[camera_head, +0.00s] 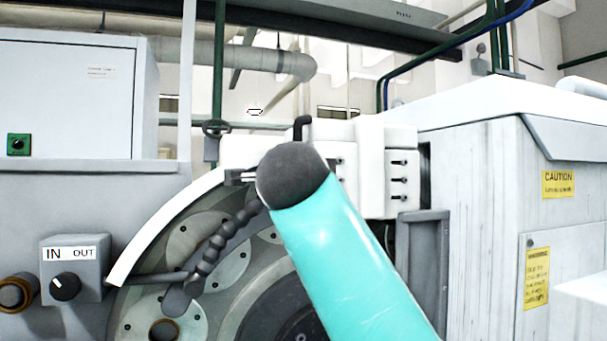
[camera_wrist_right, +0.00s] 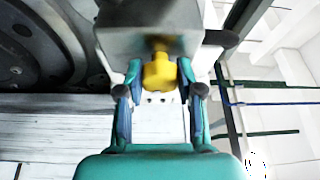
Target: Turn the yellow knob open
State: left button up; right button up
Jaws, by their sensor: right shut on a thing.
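The yellow knob (camera_wrist_right: 160,74) shows in the right wrist view, on the underside of a grey block (camera_wrist_right: 150,28) as pictured. My right gripper (camera_wrist_right: 160,80) has its two fingers on either side of the knob and is shut on it. In the head view my turquoise right arm (camera_head: 345,260) reaches up from the bottom and hides the knob and the right gripper. My left gripper is in neither view.
The grinder's round plate (camera_head: 215,250) and jointed coolant hose (camera_head: 222,238) lie left of my arm. A white machine housing (camera_head: 480,200) with yellow caution labels stands at right. An IN/OUT switch box (camera_head: 80,270) is at lower left.

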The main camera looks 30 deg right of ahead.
jog(key=shift+f, duration=0.25)
dwell(0.3)
jog(key=o, duration=1.2)
jog(key=shift+d, duration=0.15)
jog(key=shift+s+r, duration=0.1)
jog(key=shift+r, duration=0.05)
jog(key=shift+v, duration=5.95)
